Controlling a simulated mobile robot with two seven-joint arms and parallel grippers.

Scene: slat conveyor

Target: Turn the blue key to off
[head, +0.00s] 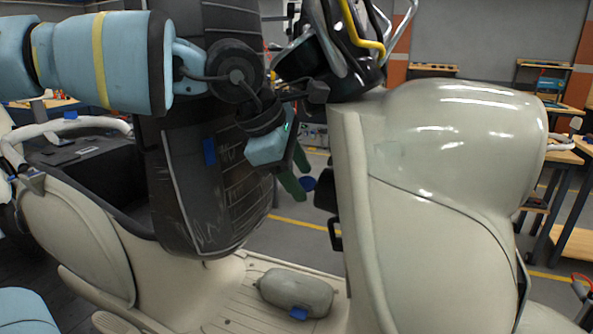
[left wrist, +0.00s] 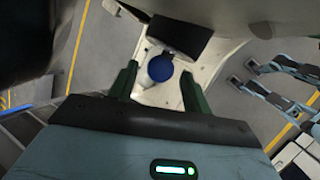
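In the left wrist view the key is a round blue disc (left wrist: 160,68) in front of a dark box (left wrist: 180,38). My left gripper (head: 302,179) has green fingers and is at the key. Its fingers are apart, one on each side of the disc in the wrist view (left wrist: 157,92), with visible gaps. I cannot tell the key's turn position. My right gripper is not in view.
A dark upright seat-like part (head: 205,200) stands left of the key. A grey bag (head: 295,291) with a blue tag lies on the scooter floor. Black and yellow tubing (head: 350,38) rises above the front. Workbenches (head: 575,245) stand at the right.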

